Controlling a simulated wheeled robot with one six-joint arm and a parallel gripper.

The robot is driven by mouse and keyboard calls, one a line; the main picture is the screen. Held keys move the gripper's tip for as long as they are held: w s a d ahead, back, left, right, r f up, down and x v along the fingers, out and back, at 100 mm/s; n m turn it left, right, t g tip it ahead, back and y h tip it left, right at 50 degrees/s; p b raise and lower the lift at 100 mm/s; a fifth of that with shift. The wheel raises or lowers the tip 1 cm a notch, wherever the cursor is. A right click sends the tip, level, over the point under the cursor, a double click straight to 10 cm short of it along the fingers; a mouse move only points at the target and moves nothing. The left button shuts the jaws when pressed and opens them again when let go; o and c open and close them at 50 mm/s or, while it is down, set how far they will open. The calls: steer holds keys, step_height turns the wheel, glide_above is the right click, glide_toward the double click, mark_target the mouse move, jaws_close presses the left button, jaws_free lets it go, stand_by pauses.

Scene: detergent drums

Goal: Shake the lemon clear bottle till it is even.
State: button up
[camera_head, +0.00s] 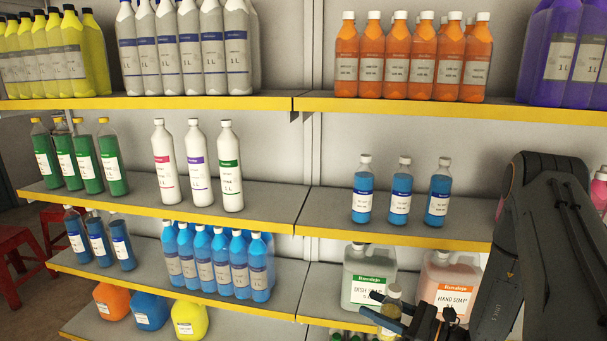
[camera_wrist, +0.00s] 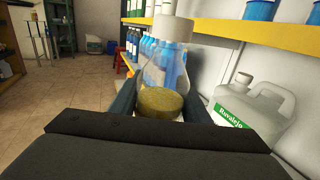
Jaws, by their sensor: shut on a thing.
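My gripper (camera_wrist: 158,102) is shut on the lemon clear bottle (camera_wrist: 166,60), with a dark finger on each side of it. In the wrist view the bottle stands about upright. It has a pale cap, and its clear upper part lets blue bottles show through. Inside, an olive-yellow surface shows between the fingers; how even the contents are cannot be told. The palm hides the lower part.
A jug with a green label (camera_head: 368,278) and a pink hand soap jug (camera_head: 449,278) stand close behind the gripper. The shelf above (camera_head: 420,232) holds three blue bottles (camera_head: 401,193). A red stool (camera_head: 14,250) is far left. Open floor (camera_wrist: 65,95) shows left in the wrist view.

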steer(key=shift+r+p, duration=2.3)
steer(key=shift+r, duration=5.3)
step_height(320, 180, down, 7)
steer(key=shift+f, duration=0.15)
